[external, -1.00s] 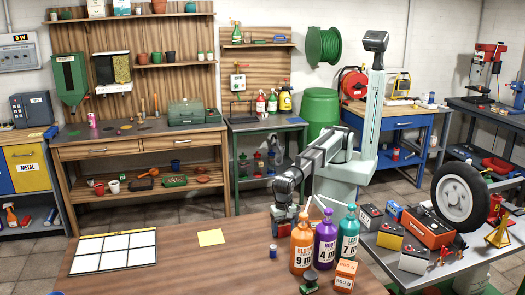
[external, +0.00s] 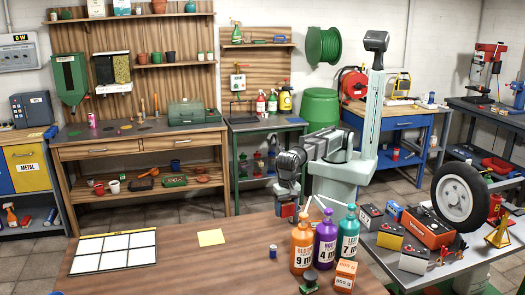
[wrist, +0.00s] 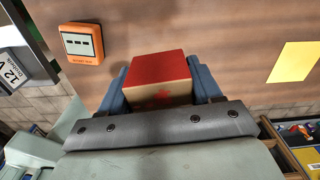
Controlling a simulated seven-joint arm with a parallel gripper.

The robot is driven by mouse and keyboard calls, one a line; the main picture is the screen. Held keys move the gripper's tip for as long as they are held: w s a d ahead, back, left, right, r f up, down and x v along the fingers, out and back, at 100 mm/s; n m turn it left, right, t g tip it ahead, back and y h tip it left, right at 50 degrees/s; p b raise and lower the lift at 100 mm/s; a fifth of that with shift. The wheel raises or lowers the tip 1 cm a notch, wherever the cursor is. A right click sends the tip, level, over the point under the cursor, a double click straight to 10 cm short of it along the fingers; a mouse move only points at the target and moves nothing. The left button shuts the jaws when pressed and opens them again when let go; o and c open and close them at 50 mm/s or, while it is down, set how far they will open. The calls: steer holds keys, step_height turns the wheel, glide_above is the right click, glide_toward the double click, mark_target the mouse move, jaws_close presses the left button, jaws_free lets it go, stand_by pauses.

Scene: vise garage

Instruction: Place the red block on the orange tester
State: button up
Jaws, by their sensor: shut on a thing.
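My gripper (wrist: 160,88) is shut on the red block (wrist: 158,70), which sits between its blue fingers in the wrist view. The block's top is red and its near side is tan with a red mark. In the external view my gripper (external: 287,212) holds it raised near the wooden table's back edge. The orange tester (wrist: 82,42), with a pale display, lies on the table to the upper left of the block in the wrist view, apart from it. I cannot make out the tester in the external view, where bottles may hide it.
Orange (external: 302,247), purple (external: 325,243) and teal (external: 347,234) bottles stand right of my gripper. A small blue can (external: 273,251) and an orange-and-white box (external: 344,275) are nearby. A yellow note (external: 211,238) and white grid (external: 114,252) lie left; the wood between is clear.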

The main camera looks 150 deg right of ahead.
steer(key=s+a+r+n, duration=0.1)
steer(key=s+a+r, duration=0.2)
steer(key=a, duration=0.6)
steer(key=n, duration=0.2)
glide_toward(316, 224)
steer(key=shift+a+f, duration=0.1)
steer(key=shift+f, duration=3.1)
steer(key=shift+f, duration=0.2)
steer(key=o, duration=1.1)
steer(key=shift+c, duration=0.2)
steer(key=shift+r, duration=0.2)
step_height(316, 224, up, 12)
